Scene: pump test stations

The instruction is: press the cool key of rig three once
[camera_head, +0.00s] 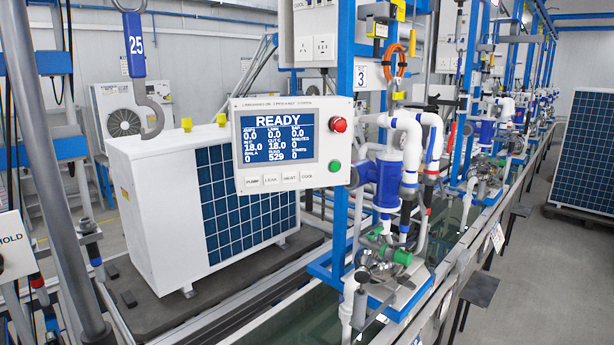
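A white control panel (246,182) stands in the middle of the head view, beside a blue post with a sign reading 3 (361,76). Its blue screen (277,137) reads READY in large letters, with rows of small numbers below. Under the screen is a row of pale keys marked PUMP, LEAK, HEAT and COOL. The cool key (307,177) is the rightmost and is unobstructed. A red button (339,124) and a green button (334,166) sit at the panel's right side. Neither of my grippers is in view.
A white heat pump unit (150,200) with a dark blue grid stands behind the panel, under a grey hook (152,115). Blue pump and white pipes (409,150) stand right of the panel. Another panel reading HOLD (15,245) is cut off at left.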

